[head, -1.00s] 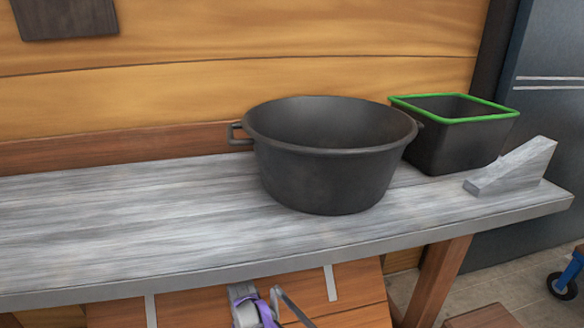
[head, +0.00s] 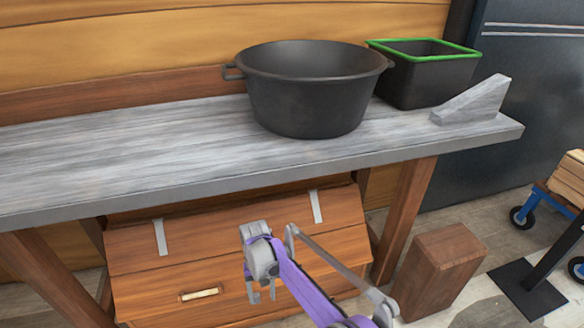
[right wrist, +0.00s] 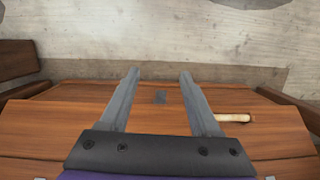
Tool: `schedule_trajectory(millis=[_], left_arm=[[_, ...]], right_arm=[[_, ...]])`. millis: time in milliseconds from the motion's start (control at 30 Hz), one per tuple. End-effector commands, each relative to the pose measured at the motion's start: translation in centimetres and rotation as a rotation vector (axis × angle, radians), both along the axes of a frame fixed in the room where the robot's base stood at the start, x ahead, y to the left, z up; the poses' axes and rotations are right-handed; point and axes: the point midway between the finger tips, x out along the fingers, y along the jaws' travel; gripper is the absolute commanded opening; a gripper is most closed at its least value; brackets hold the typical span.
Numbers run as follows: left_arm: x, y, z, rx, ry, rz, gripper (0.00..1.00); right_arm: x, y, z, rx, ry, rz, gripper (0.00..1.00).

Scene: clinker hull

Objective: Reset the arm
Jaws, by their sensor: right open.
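My right gripper (head: 263,292) hangs in front of the wooden chest (head: 140,248) under the bench in the head view, its purple arm coming in from the bottom. In the right wrist view the two grey fingers (right wrist: 158,98) are apart with nothing between them. The chest's lid and its pale handle (right wrist: 232,118) show beyond them. I cannot tell whether the gripper touches the chest. My left gripper is not in view.
A grey workbench (head: 130,160) holds a large black pot (head: 307,105), a green-rimmed dark bin (head: 425,82) and a grey angled block (head: 475,103). A wooden block (head: 438,270) stands on the floor at right, near a blue wheeled cart (head: 528,208).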

Motion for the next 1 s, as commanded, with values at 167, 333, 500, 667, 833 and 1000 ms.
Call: schedule_trajectory(millis=[167, 333, 500, 667, 833, 1000], left_arm=[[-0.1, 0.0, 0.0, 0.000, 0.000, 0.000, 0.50], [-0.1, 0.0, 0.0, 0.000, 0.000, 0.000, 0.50], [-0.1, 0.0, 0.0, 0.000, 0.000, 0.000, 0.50], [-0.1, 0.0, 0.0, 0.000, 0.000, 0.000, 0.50], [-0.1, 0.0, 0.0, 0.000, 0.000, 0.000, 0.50], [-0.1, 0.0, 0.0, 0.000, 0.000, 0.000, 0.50]], right_arm=[[-1.1, -5.1, 5.2, 0.026, -0.073, -0.039, 0.64], [-3.7, -10.3, 9.6, 0.049, -0.157, -0.078, 0.64], [-7.8, -15.0, 12.8, 0.064, -0.243, -0.115, 0.64], [-12.5, -18.9, 14.5, 0.071, -0.328, -0.147, 0.64], [-18.0, -22.3, 14.9, 0.071, -0.418, -0.180, 0.64], [-22.7, -24.5, 14.1, 0.065, -0.493, -0.205, 0.64]])
